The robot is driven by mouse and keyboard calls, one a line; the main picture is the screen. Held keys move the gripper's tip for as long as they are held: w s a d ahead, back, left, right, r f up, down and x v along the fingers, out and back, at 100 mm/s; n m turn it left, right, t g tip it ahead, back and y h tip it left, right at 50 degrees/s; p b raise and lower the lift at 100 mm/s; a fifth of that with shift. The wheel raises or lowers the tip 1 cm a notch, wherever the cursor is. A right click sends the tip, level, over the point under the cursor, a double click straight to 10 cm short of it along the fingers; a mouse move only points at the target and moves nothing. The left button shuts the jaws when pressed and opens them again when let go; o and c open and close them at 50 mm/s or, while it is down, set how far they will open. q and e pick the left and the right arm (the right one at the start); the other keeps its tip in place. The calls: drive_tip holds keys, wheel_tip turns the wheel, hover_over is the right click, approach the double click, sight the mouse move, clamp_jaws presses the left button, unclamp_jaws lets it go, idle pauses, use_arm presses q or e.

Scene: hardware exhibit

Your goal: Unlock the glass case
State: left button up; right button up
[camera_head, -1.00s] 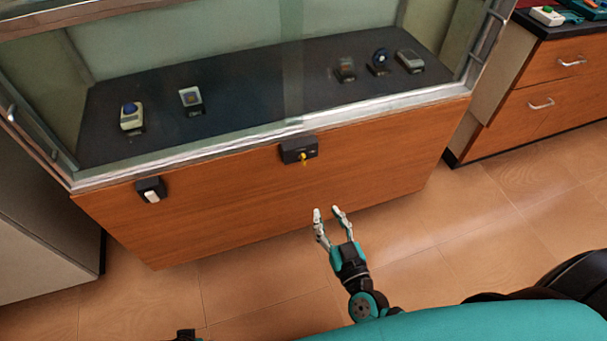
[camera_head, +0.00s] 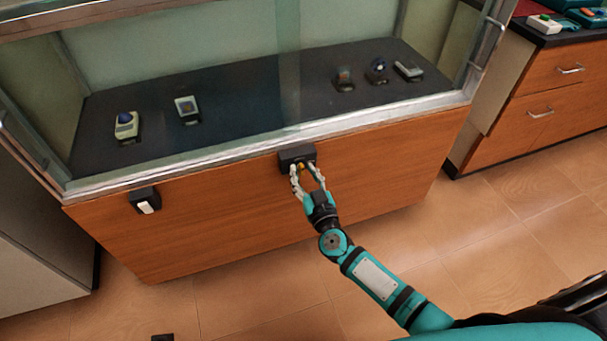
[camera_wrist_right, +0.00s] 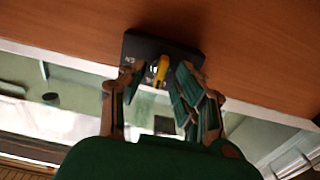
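The glass case (camera_head: 190,160) stands ahead with a metal-edged glass top over a brown wooden front. A black lock box (camera_head: 296,154) sits at the top middle of that front and also shows in the right wrist view (camera_wrist_right: 133,45). A yellow key (camera_wrist_right: 162,69) stands out of the lock box. My right gripper (camera_head: 307,170) is at the lock, its two fingers open on either side of the key. In the right wrist view the fingers (camera_wrist_right: 150,85) are apart, with the key between them; I see no clear contact. My left gripper is not recognisable in view.
A black box with a white switch (camera_head: 146,206) is on the case front at left. Several small devices stand on the dark shelf (camera_head: 240,105) behind the glass. A wooden drawer cabinet (camera_head: 545,95) stands at right.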

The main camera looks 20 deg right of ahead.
use_arm(q)
drive_tip(key=shift+r, duration=0.3)
use_arm(e)
drive_tip(key=shift+w, duration=0.3)
clamp_jaws()
